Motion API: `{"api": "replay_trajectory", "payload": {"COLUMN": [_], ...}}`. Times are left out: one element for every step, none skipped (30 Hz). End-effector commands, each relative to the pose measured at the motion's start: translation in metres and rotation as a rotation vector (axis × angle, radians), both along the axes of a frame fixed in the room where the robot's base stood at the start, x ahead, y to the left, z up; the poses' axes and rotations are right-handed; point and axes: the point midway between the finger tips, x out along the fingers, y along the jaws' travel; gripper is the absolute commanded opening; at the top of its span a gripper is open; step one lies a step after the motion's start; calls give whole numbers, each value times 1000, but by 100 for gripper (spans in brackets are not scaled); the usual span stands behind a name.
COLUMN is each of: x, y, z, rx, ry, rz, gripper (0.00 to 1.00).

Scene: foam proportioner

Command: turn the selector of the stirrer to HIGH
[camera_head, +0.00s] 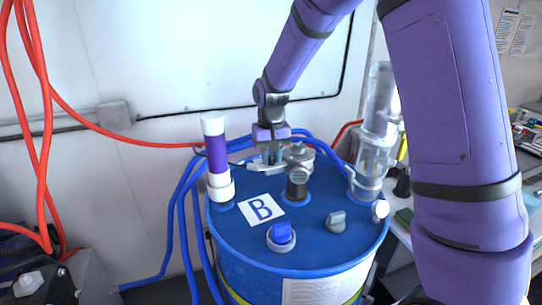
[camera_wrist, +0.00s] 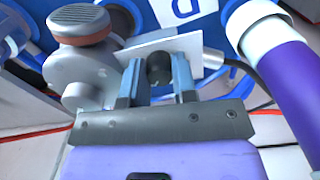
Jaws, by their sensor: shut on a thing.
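The stirrer (camera_head: 299,154) is a grey motor unit on top of the blue drum, at the back; its round body shows in the wrist view (camera_wrist: 82,62). A pale plate (camera_wrist: 205,45) sits beside it, with a dark selector knob (camera_wrist: 159,68) on it. My gripper (camera_head: 268,155) reaches down at the back of the drum. In the wrist view my gripper (camera_wrist: 158,82) has its two blue-grey fingers on either side of the knob, shut on it. The knob's pointer and any HIGH marking cannot be read. In the head view the gripper hides the knob.
The blue drum (camera_head: 237,236) carries a white "B" label, a blue cap (camera_head: 281,233) and a grey knob (camera_head: 336,221). A purple and white tube (camera_head: 214,150) stands left of the gripper, a clear cylinder (camera_head: 375,130) right. Blue hoses (camera_head: 181,215) run behind and left.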

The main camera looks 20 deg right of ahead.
Motion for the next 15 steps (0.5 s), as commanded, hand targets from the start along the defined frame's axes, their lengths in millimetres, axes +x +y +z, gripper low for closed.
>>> {"api": "replay_trajectory", "payload": {"x": [1, 1, 1, 1, 1, 1, 1, 1, 1, 1, 1, 1, 1, 1, 1], "y": [0, 0, 0, 0, 0, 0, 0, 0, 0, 0, 0, 0, 0, 0, 0], "z": [1, 1, 1, 1, 1, 1, 1, 1, 1, 1, 1, 1, 1, 1, 1], "rx": [0, 0, 0, 0, 0, 0, 0, 0, 1, 1, 1, 1, 1, 1, 1], "ry": [-2, -2, -2, -2, -2, -2, -2, -2, -2, -2, -2, -2, -2, -2, -2], "rz": [-35, -56, -85, -106, -125, -149, -167, -182, -202, -215, -228, -242, -251, -260, -270], "gripper": [2, 2, 2, 2, 2, 2, 2, 2, 2, 2, 2, 2, 2, 2, 2]}}
